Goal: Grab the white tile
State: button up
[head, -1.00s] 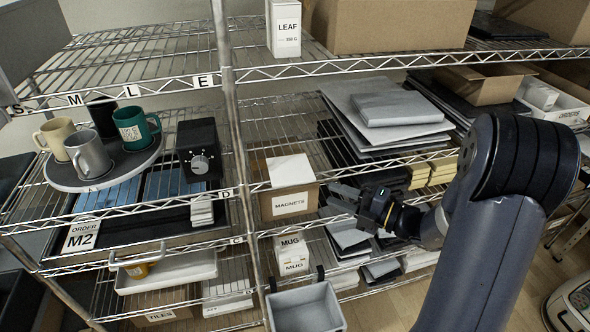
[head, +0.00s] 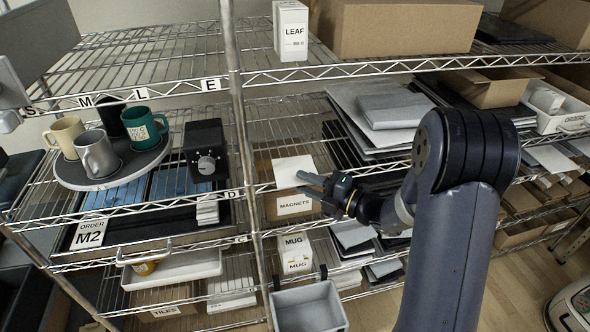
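A flat white tile (head: 293,170) lies on top of the cardboard box labelled MAGNETS (head: 293,207) on the middle shelf. My gripper (head: 300,182) comes in from the right, just in front of the tile's right side and the upper part of the box. Its two dark fingers point left and stand apart with nothing between them. The fingers overlap the tile's lower right edge in the picture; I cannot tell whether they touch it. A small stack of white pieces (head: 207,210) stands farther left at the shelf's front edge.
A wire shelf post (head: 236,115) stands left of the box. Mugs sit on a round grey tray (head: 75,177), beside a black dial unit (head: 205,150). A grey bin (head: 307,308) hangs below. Grey slabs (head: 390,108) lie stacked to the upper right.

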jog(key=shift+c, duration=0.2)
grip_shut()
dwell(0.3)
